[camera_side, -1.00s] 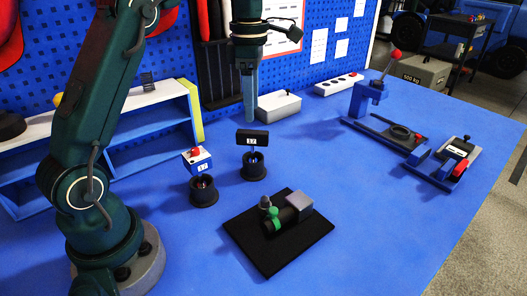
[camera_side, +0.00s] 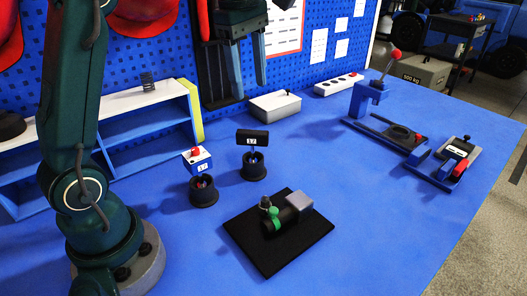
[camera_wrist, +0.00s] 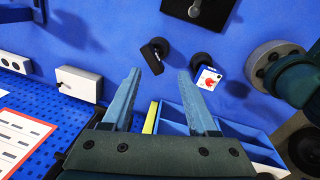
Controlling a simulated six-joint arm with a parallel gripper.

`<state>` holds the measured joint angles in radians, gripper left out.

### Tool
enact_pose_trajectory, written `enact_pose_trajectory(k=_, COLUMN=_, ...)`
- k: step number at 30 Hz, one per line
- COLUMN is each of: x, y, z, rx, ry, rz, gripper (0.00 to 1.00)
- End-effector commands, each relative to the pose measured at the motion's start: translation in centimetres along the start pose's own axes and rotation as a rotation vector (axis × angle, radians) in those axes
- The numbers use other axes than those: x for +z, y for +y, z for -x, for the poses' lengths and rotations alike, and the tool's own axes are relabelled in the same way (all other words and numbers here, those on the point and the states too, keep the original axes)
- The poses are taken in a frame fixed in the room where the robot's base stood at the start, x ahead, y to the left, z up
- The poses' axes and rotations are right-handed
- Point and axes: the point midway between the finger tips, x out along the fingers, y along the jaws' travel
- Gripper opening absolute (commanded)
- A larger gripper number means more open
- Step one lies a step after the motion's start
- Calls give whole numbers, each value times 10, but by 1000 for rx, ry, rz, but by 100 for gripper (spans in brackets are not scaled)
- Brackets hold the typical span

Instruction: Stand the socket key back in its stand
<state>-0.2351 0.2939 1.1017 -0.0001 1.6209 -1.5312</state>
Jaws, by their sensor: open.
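A dark T-handled key (camera_side: 252,137) with a white number label stands upright in a round black stand (camera_side: 253,171); it looks like the socket key. In the wrist view, the key (camera_wrist: 156,49) shows beyond and between my fingertips. To its left in the side view, a blue-and-white block with a red knob (camera_side: 197,158) stands in a second round black stand (camera_side: 203,194). My gripper (camera_side: 250,90) is open and empty, raised above and behind the T-handled key and apart from it. In the wrist view, my gripper (camera_wrist: 159,72) has nothing between its fingers.
A black plate (camera_side: 250,255) with a green-banded fixture lies in front. A blue shelf (camera_side: 140,122) stands at the left. A white box (camera_side: 275,106) sits by the pegboard. Blue clamp fixtures (camera_side: 372,95) stand at the right. The table's middle right is clear.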

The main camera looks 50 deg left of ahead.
Motion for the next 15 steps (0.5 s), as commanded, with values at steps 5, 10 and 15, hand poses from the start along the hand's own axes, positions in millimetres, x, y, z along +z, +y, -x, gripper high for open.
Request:
enact_pose_trajectory(k=5, x=18, y=-39, z=8, rx=99, ry=12, rz=-449, gripper=60)
enact_pose_trajectory(k=10, x=30, y=-79, z=2, rx=189, ry=54, rz=-872, gripper=60)
enact_pose_trajectory(k=15, x=38, y=-121, z=-18, rx=269, ry=124, rz=-1278, gripper=60)
